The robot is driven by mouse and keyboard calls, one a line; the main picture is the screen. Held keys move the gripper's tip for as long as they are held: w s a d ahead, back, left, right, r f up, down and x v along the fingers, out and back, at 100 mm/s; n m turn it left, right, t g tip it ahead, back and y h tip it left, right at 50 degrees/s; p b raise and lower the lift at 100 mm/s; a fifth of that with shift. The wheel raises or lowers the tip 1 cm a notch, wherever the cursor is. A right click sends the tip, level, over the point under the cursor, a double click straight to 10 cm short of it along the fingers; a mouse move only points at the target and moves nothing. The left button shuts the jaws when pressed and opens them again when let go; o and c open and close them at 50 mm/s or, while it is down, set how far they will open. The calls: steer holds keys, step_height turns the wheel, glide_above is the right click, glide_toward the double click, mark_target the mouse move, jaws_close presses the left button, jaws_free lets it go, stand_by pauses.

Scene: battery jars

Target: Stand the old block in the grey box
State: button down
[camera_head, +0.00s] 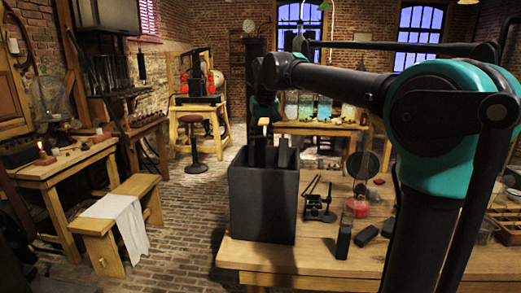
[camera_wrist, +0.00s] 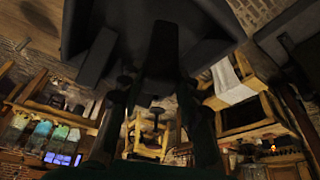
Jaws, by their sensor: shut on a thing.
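The dark grey box (camera_head: 262,205) stands on the near left part of the wooden table, open at the top. My gripper (camera_head: 263,128) is above its opening and shut on a dark, upright block (camera_wrist: 160,48). In the wrist view, my gripper (camera_wrist: 156,88) has a finger on each side of the block, and the box (camera_wrist: 95,50) lies around its far end. In the head view, dark upright shapes stick up at the box's rim; I cannot tell for sure which is the held block. The block's lower end is hidden by the box wall.
Dark blocks stand and lie on the table right of the box: an upright one (camera_head: 344,238) and lying ones (camera_head: 366,236). A small black stand (camera_head: 318,202) and a glass jar with a red base (camera_head: 357,205) are close by. A wooden tray (camera_head: 507,225) is far right.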

mark_target(261, 144)
steer(key=shift+f, duration=2.2)
steer(key=c, duration=1.1)
jaws_free()
steer(key=shift+o, duration=0.2)
steer(key=v, duration=1.2)
